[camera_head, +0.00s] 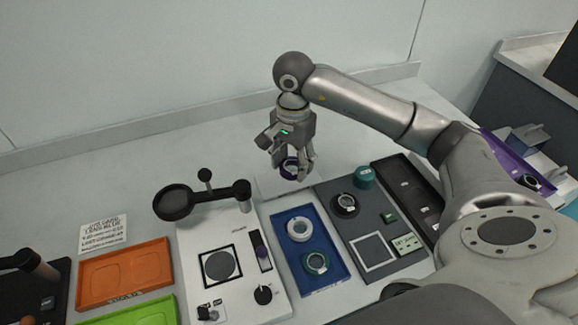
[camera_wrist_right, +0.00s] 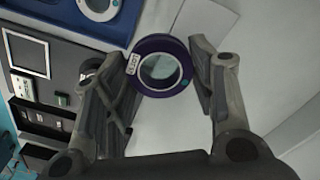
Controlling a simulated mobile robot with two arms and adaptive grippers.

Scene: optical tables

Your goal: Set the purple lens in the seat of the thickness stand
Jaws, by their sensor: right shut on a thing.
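The purple lens (camera_head: 289,168) is a dark purple ring around clear glass. My right gripper (camera_head: 294,173) is shut on it, behind the blue tray. In the right wrist view the lens (camera_wrist_right: 163,66) sits between the two fingers, with a pale label and a teal dot on its rim. It appears held above the white table; the height is hard to judge. I cannot tell for sure which piece is the thickness stand; a dark round ring seat (camera_head: 345,204) stands on the grey board. My left gripper is not in view.
The blue tray (camera_head: 325,284) holds a white ring and a teal ring. Left of it is a white station (camera_head: 195,262) with a raised black magnifier (camera_head: 174,203). Orange (camera_head: 125,268) and green trays lie further left. A teal cylinder (camera_head: 364,177) stands on the grey board.

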